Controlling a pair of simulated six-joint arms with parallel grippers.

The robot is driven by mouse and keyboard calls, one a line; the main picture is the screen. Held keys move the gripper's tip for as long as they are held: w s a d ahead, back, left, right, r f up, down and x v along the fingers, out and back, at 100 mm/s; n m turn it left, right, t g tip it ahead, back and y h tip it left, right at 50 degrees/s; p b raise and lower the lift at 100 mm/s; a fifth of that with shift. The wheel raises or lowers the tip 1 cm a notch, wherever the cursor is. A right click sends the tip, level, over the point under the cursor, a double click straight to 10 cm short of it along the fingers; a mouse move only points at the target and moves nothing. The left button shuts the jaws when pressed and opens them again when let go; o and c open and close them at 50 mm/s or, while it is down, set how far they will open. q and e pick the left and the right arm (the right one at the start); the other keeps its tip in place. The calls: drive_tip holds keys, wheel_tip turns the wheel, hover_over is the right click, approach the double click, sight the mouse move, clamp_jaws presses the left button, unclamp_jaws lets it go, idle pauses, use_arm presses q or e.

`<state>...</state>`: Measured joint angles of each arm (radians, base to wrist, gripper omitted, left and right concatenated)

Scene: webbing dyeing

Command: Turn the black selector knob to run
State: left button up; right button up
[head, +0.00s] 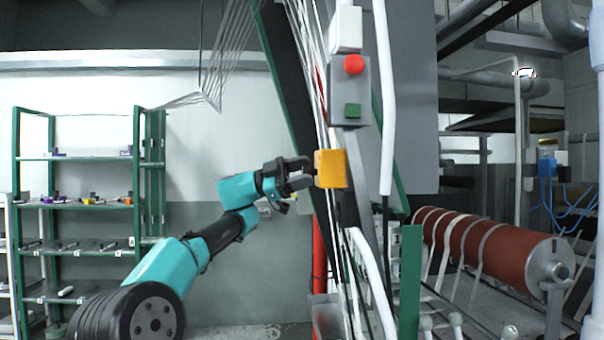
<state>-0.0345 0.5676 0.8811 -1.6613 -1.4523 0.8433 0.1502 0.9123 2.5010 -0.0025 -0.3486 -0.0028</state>
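A yellow box (331,168) is mounted on the machine frame near the middle of the head view. I cannot make out the black selector knob clearly; dark parts at the box's left side merge with my gripper. My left gripper (303,174) is at the left side of this box, its dark fingers pointing right and very close to it. Whether they touch the box or hold a knob cannot be told. My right gripper is not in view.
Above the yellow box is a grey control box (348,94) with a red button (354,64) and a green button (352,110). White webbing strands run down the frame. A green shelf rack (88,158) stands at left, a red-brown roller (490,250) at right.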

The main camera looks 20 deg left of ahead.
use_arm(q)
drive_tip(key=shift+o, duration=0.4)
drive_tip(key=v, duration=1.7)
drive_tip(key=shift+a, duration=0.2)
